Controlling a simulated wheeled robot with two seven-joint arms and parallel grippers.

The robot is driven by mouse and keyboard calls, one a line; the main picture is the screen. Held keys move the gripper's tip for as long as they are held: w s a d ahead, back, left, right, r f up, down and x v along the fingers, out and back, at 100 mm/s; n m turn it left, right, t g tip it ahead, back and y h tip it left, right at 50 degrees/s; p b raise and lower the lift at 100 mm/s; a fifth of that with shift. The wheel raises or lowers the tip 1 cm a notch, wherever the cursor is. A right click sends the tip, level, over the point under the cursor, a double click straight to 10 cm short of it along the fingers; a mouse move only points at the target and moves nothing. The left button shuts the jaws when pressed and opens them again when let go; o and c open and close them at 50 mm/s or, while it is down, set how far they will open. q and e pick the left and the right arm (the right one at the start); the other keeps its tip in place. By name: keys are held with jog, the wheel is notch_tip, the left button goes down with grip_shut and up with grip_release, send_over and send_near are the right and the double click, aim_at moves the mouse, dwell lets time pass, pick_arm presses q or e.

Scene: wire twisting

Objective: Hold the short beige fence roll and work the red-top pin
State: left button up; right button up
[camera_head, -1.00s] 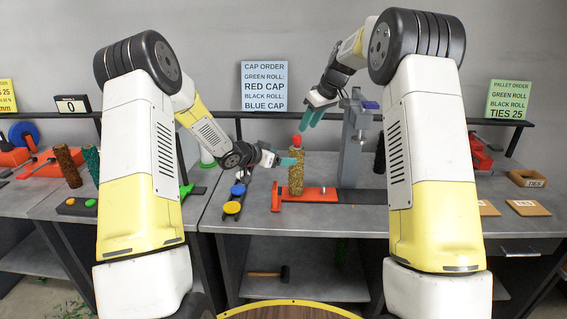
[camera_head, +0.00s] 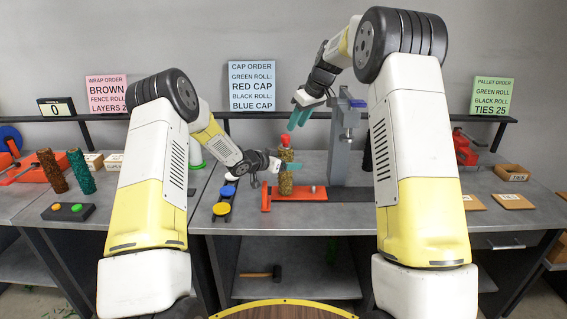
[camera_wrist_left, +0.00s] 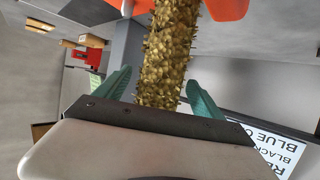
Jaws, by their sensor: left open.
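The short beige fence roll (camera_head: 286,184) stands upright on a red fixture (camera_head: 267,199). The red-top pin (camera_head: 285,140) shows at the top of the roll, its lower part hidden. My left gripper (camera_head: 276,165) is open at the roll's upper part. In the left wrist view the roll (camera_wrist_left: 168,60) passes between the teal fingers of my left gripper (camera_wrist_left: 160,95), with gaps at both sides. My right gripper (camera_head: 300,113) is above and slightly right of the red top, apart from it, its teal fingers spread and pointing down.
A grey post (camera_head: 342,150) stands just right of the roll. Blue (camera_head: 228,190) and yellow (camera_head: 222,208) caps lie on a dark strip to the left. A brown roll (camera_head: 52,170) and a green roll (camera_head: 81,170) stand at far left. Bare table lies in front of the red fixture.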

pick_arm(q)
jog(key=shift+c, duration=0.5)
jog(key=c, duration=1.5)
